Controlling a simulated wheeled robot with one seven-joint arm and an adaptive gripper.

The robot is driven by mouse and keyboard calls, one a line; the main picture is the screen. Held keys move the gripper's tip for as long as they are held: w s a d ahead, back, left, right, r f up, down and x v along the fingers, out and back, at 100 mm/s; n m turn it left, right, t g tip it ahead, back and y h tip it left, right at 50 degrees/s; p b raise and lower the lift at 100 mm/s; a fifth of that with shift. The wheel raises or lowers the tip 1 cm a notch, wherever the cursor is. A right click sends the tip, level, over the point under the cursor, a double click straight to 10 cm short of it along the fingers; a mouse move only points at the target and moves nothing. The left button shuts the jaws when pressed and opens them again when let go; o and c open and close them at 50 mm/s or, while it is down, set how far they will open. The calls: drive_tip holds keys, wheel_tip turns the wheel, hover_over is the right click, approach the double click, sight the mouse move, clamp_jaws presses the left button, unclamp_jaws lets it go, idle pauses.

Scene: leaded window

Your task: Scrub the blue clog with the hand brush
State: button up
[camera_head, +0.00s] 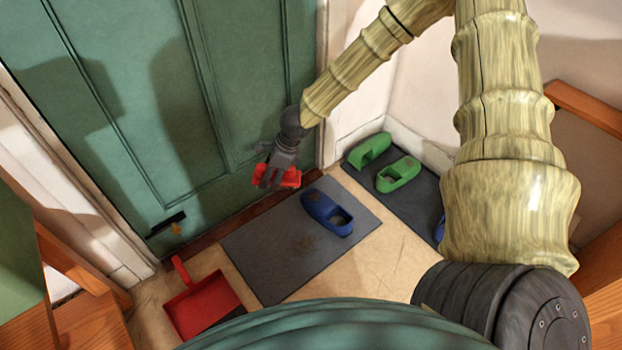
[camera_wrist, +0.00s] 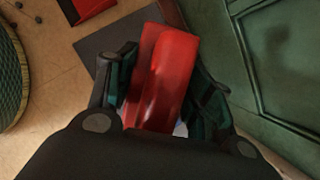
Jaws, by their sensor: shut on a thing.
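My gripper (camera_head: 272,177) is shut on the red hand brush (camera_head: 290,177), in front of the green door. In the wrist view the brush's red body (camera_wrist: 165,75) lies between the two fingers of my gripper (camera_wrist: 160,85); its bristles cannot be made out. A blue clog (camera_head: 327,212) with a brownish patch on its toe lies on the grey mat (camera_head: 262,258), below and to the right of the brush and apart from it. Another blue clog (camera_head: 439,228) shows only in part behind my arm.
Two green clogs (camera_head: 398,174) (camera_head: 369,151) stand on a second dark mat (camera_head: 412,205) by the wall. A red dustpan (camera_head: 203,306) lies on the floor at lower left. The green door (camera_head: 130,100) rises behind. Bare floor (camera_head: 375,255) lies between the mats.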

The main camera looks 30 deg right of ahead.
drive_tip(key=d+f+m+t+h+b, duration=0.1)
drive_tip(key=d+f+m+h+b, duration=0.1)
drive_tip(key=m, duration=0.5)
wheel_tip(320, 180, down, 3)
drive_tip(key=shift+w+d+r+t, duration=0.1)
drive_tip(key=shift+w+d+t, duration=0.25)
drive_tip(key=shift+d, duration=0.45)
drive_tip(key=shift+w+d+f+m+h+b, duration=0.1)
drive_tip(key=shift+d+f+m+h+b, duration=0.2)
drive_tip(key=shift+m, duration=0.1)
drive_tip(key=shift+w+d+f+m+g+h+b, duration=0.55)
drive_tip(key=shift+d+f+m+h+b, duration=0.35)
drive_tip(key=shift+d+f+m+b, duration=1.6)
drive_tip(key=shift+w+d+f+m+g+h+b, duration=0.3)
drive_tip(key=shift+d+f+m+g+h+b, duration=0.9)
drive_tip(key=shift+f+m, duration=2.15)
drive_tip(key=shift+w+d+f+m+g+h+b, duration=0.1)
drive_tip(key=shift+w+d+f+m+h+b, duration=0.45)
drive_tip(key=shift+d+f+m+b, duration=2.5)
drive_tip(key=shift+a+r+m+p, duration=0.25)
drive_tip(key=shift+r+m+p, duration=0.05)
drive_tip(key=shift+r+p, duration=0.2)
drive_tip(key=shift+a+r+m+p, duration=0.25)
drive_tip(key=shift+r+m+p, duration=0.05)
drive_tip(key=shift+r+p, duration=0.15)
